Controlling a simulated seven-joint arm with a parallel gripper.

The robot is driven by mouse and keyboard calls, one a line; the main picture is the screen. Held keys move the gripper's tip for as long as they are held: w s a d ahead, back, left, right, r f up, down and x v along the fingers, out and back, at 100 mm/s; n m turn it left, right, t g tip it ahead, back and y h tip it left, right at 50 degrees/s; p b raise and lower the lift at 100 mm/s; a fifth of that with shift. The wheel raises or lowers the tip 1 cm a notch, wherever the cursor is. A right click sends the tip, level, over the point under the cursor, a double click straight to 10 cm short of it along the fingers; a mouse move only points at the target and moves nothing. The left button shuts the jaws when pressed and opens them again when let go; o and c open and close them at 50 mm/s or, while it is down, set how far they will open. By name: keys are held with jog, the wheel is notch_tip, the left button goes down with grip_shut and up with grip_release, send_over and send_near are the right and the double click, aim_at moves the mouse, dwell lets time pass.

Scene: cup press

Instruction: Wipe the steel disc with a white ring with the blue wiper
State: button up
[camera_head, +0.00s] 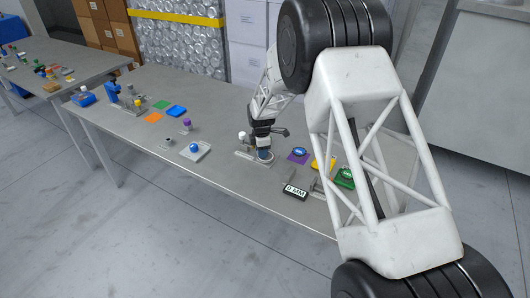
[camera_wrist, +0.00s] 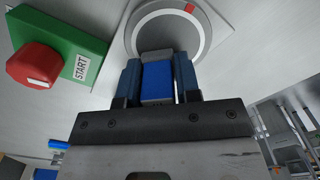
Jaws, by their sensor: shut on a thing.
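In the wrist view my gripper (camera_wrist: 158,80) is shut on the blue wiper (camera_wrist: 157,85), a blue block with a grey tip held between the two fingers. The steel disc with a white ring (camera_wrist: 168,22) lies just past the fingertips, with a red mark on its ring. The wiper's tip overlaps the disc's near part in this view; I cannot tell whether it touches. In the head view my gripper (camera_head: 263,140) points down at the table above a small round disc (camera_head: 265,157), and the wiper is hard to make out.
A green box with a red button (camera_wrist: 36,65) marked START stands left of the disc in the wrist view.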

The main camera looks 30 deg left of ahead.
jog(key=shift+r, duration=4.1)
